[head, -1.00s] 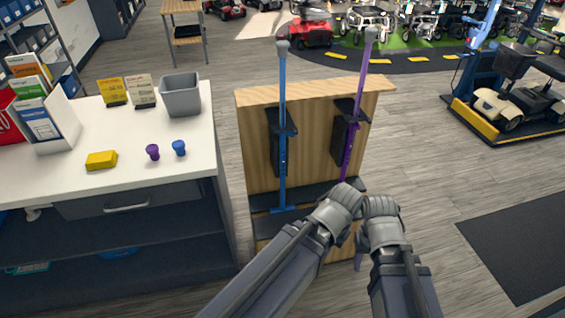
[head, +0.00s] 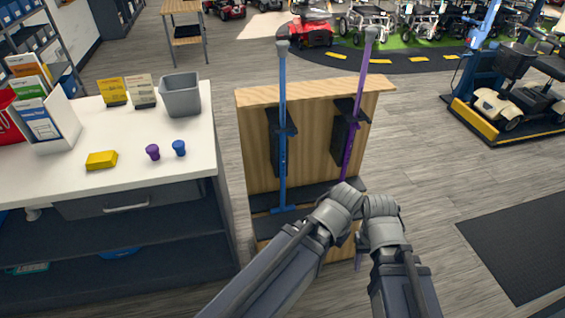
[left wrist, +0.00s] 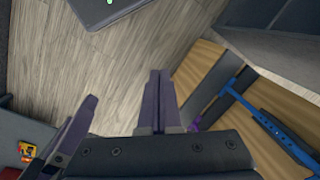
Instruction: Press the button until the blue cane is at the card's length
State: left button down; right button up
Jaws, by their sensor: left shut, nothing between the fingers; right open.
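The blue cane (head: 283,150) stands upright at the left of a wooden stand, its grey top above the board. It also crosses the right of the left wrist view (left wrist: 285,140). A yellow card (head: 112,92) and a pale card (head: 142,91) stand on the counter; their print is too small to read. I cannot make out the button. My left gripper (left wrist: 160,75) is shut and empty, apart from the blue cane; in the head view my arm hides it. My right gripper (head: 360,256) is open and mostly hidden, low in front of the stand.
A purple cane (head: 354,95) stands at the right of the wooden stand (head: 260,165). The white counter (head: 195,150) holds a grey bin (head: 180,95), a yellow block (head: 101,160) and two small knobs. Open floor lies to the right.

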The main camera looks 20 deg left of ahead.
dwell(0.6)
pick_arm(q)
jog(key=w+a+f+n+t+h+b, duration=0.1)
jog(key=w+f+t+h+b, duration=0.2)
jog(key=w+f+b, duration=0.35)
jog(key=w+a+f+n+t+h+b, duration=0.1)
jog(key=w+f+t+h+b, duration=0.25)
jog(key=w+b, duration=0.55)
jog(key=w+a+n+t+y+b, duration=0.1)
jog(key=w+a+n+t+b, duration=0.2)
jog(key=a, duration=0.6)
jog(key=w+a+n+t+y+b, duration=0.2)
jog(key=w+a+t+b, duration=0.3)
jog(key=w, duration=0.5)
jog(key=a+b, duration=0.2)
jog(key=a, duration=0.1)
jog(key=shift+a+f+n+b, duration=0.35)
jog(key=shift+a+f+n, duration=0.05)
jog(key=shift+w, duration=0.1)
